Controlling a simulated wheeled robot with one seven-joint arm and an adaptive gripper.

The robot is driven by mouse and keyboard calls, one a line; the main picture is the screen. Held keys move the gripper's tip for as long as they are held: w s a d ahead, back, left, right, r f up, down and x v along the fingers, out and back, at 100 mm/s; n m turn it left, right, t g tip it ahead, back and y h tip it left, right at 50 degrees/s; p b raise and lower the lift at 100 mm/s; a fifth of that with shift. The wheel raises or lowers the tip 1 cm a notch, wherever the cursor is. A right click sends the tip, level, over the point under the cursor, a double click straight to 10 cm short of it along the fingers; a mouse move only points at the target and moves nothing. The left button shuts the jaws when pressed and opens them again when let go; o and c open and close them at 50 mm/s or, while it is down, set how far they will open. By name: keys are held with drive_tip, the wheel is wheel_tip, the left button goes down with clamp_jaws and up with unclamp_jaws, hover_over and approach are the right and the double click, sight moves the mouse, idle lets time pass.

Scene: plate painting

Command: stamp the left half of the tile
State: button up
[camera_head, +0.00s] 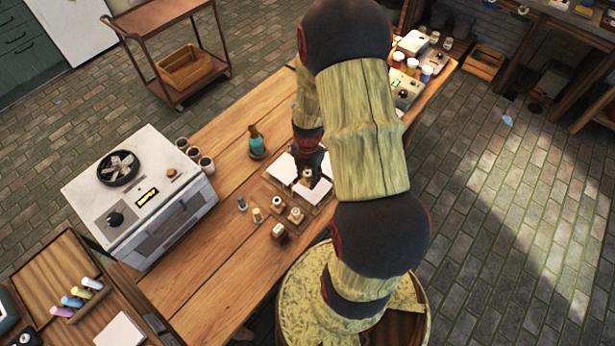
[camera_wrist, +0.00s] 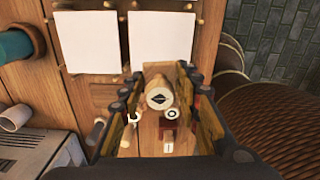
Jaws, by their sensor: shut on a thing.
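My gripper (camera_wrist: 157,80) is shut on a wooden stamp (camera_wrist: 160,97), whose round pale top with a dark mark faces the wrist camera. In the head view the stamp (camera_head: 307,177) shows just below the gripper, among the white tiles. Two white square tiles, a left one (camera_wrist: 88,42) and a right one (camera_wrist: 161,40), lie side by side on a wooden rack in the wrist view. The stamp is close to the right tile's lower edge there. White tiles (camera_head: 283,168) also show in the head view, partly hidden by my arm. The stamp's underside is hidden, and I cannot tell whether it touches anything.
Several other stamps (camera_head: 296,215) stand at the near side of the rack. A teal bottle (camera_head: 257,143) stands left of the tiles, and dark cups (camera_head: 206,164) stand beside a white machine (camera_head: 143,200). Bare wooden tabletop (camera_head: 215,262) is free toward the front.

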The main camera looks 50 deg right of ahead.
sight(308, 192)
drive_tip(key=shift+d+f+b, duration=0.1)
drive_tip(key=shift+f+b, duration=1.7)
drive_tip(key=shift+f, duration=0.85)
drive_tip(key=shift+f+b, duration=0.3)
drive_tip(key=shift+f, duration=0.25)
drive_tip(key=shift+r+p, duration=2.65)
drive_tip(key=shift+r, duration=0.95)
